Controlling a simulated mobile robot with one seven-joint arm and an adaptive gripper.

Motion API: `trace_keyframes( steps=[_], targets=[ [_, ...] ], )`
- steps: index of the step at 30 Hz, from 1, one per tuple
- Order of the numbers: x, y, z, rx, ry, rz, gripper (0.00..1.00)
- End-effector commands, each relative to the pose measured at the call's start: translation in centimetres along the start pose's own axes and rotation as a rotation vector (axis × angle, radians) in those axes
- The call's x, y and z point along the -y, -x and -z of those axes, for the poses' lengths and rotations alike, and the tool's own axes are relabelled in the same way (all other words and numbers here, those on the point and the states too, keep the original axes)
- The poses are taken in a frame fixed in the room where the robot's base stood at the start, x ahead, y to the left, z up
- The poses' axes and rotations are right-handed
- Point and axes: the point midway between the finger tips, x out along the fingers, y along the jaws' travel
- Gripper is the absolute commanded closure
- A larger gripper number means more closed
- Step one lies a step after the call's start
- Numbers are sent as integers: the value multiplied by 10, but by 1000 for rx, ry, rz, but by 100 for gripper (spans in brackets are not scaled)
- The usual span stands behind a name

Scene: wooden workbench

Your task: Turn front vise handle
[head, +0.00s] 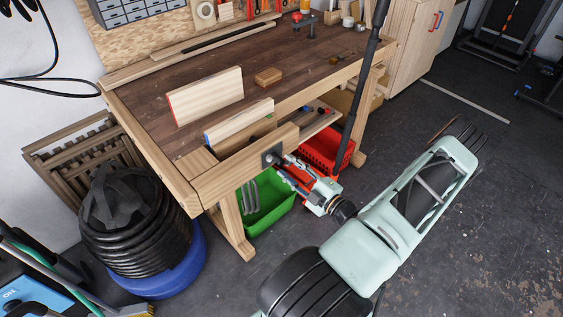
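The front vise (232,172) is a thick wooden jaw on the near edge of the workbench. A dark metal fitting (271,155) sits near its right end. My gripper (285,168) reaches in from the lower right, with its fingers right at this fitting. The vise handle cannot be picked out clearly; the gripper covers that area. I cannot tell whether the fingers touch or hold the handle, or how far apart they are.
The workbench (225,85) carries upright boards (205,97) and a small wooden block (269,76). Green (262,213) and red (322,150) bins sit below, close to my gripper. A dark pole (361,85) stands right of the vise. Open floor lies to the right.

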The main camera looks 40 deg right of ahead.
Motion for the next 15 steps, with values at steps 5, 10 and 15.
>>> trace_keyframes(
  steps=[5, 10, 15],
  targets=[
    [0, 40, -1, 3, 0, 0, 64],
    [0, 65, 0, 2, 0, 0, 64],
    [0, 76, 0, 1, -1, 0, 64]
  ],
)
